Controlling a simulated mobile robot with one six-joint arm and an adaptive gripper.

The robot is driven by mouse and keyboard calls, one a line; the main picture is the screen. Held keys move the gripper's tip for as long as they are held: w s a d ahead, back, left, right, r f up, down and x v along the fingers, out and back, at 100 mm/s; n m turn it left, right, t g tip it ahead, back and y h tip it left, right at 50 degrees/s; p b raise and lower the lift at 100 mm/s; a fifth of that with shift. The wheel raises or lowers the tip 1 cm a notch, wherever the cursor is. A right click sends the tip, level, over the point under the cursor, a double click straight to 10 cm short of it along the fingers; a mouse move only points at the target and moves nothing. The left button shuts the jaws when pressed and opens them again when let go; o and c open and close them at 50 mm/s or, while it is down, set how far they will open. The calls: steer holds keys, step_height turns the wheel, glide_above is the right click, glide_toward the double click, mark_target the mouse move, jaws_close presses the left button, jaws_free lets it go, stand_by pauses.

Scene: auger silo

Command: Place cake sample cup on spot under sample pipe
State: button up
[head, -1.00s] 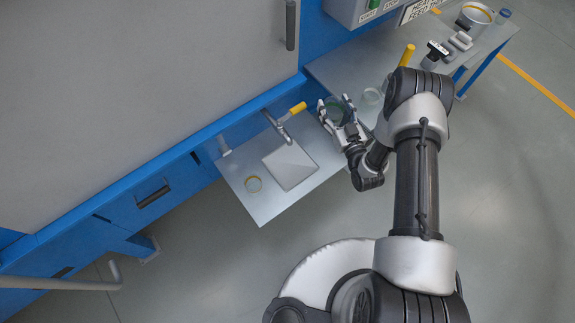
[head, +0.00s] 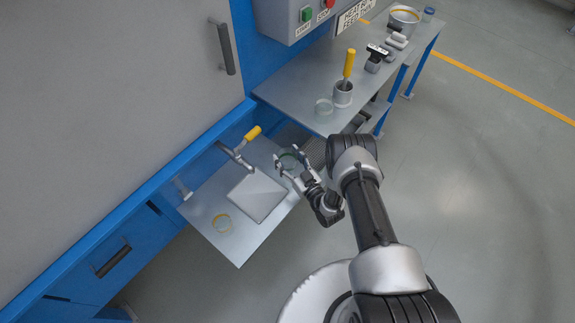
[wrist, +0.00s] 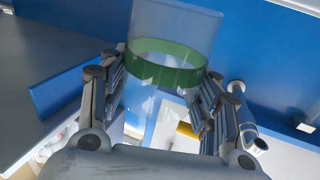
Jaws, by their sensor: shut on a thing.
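My gripper (head: 288,163) is shut on a clear cup with a green band (wrist: 168,65), held upright or nearly so between its fingers. The cup also shows in the head view (head: 289,157), at the right end of the small grey shelf (head: 213,197). I cannot tell whether it touches the shelf. A metal pipe with a yellow handle (head: 238,157) reaches out over the shelf, left of my gripper. Below its outlet lies a pale square plate (head: 257,195), bare. The yellow handle (wrist: 187,130) also shows beyond the cup in the wrist view.
A second pipe stub (head: 182,188) is by the blue wall.

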mark_target(283, 158)
step_height(283, 158, down, 4)
steer(key=shift+r+b, duration=0.1)
steer(key=shift+b, duration=0.7)
steer(key=o, duration=1.1)
